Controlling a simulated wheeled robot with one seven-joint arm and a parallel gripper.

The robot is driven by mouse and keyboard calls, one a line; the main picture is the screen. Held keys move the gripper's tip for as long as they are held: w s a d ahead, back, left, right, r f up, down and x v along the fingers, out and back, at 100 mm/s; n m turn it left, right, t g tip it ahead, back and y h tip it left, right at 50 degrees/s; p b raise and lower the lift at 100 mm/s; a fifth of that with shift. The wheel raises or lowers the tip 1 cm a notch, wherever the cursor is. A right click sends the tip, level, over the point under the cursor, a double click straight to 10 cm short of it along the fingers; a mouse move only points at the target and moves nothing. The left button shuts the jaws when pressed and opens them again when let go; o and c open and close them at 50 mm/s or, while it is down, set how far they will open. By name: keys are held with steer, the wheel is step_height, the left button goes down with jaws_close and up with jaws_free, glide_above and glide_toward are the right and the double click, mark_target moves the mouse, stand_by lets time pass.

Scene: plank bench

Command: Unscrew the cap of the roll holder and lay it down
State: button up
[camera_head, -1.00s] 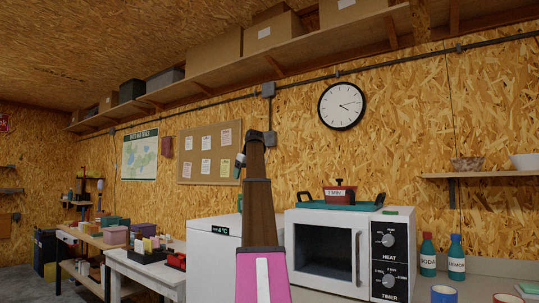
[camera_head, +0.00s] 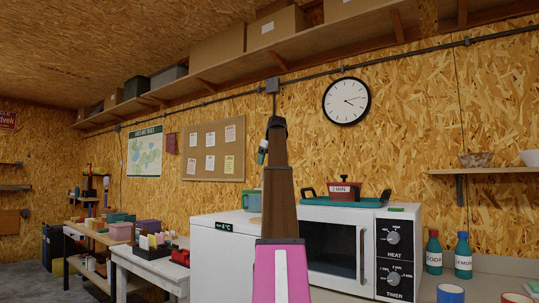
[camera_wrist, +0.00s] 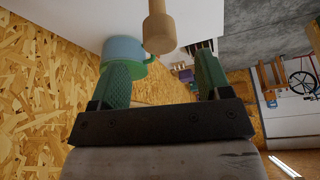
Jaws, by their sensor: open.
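My gripper (camera_wrist: 162,62) is open, with its two green ribbed fingers apart and nothing between their tips. In the wrist view a pale wooden piece (camera_wrist: 159,35), a thick rounded end on a thinner rod, stands just beyond the fingers, roughly in line with the gap; it looks like the capped end of the roll holder. I cannot tell a seam between cap and rod. In the head view my arm covers the middle, and a small green finger (camera_head: 263,146) shows near its far end. A round wooden piece (camera_head: 255,221) shows beside the arm on the white fridge top, partly hidden.
A green mug (camera_head: 251,199) stands on the fridge (camera_head: 222,250); it appears blue-green close to the left finger in the wrist view (camera_wrist: 124,48).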

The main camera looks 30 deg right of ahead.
steer(key=x, duration=0.5)
steer(key=c, duration=1)
steer(key=shift+n+g+y, duration=0.3)
steer(key=shift+n+y, duration=0.2)
steer(key=shift+n, duration=0.9)
steer(key=shift+d, duration=0.1)
steer(key=n+y, duration=0.1)
steer(key=n, duration=0.1)
steer(key=shift+n, duration=0.4)
steer(key=o, duration=1)
